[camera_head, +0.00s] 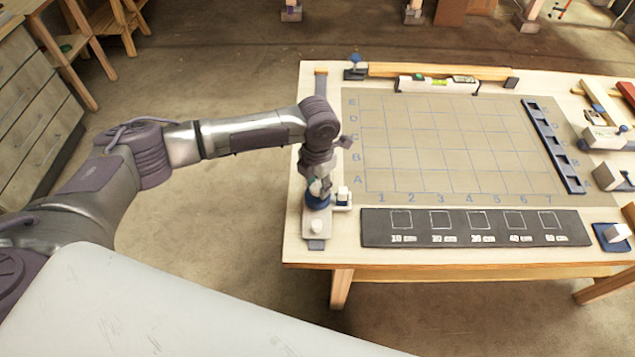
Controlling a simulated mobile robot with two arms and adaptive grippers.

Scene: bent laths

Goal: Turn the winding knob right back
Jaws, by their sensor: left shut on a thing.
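My left gripper (318,188) points down at the left front part of the workbench. It is shut on the blue winding knob (317,202), whose top is partly hidden by the fingers. The knob sits on a pale plate (320,238) with a small white peg (316,226) in front of it. How far the knob is turned cannot be told. My right gripper is not in view.
A grid mat (450,183) lies on the workbench (300,255). In front of it is a dark board (376,240) with marked squares. A spirit level (440,85) and a wooden bar (440,70) lie at the back. A small white block (343,193) stands close right of the gripper.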

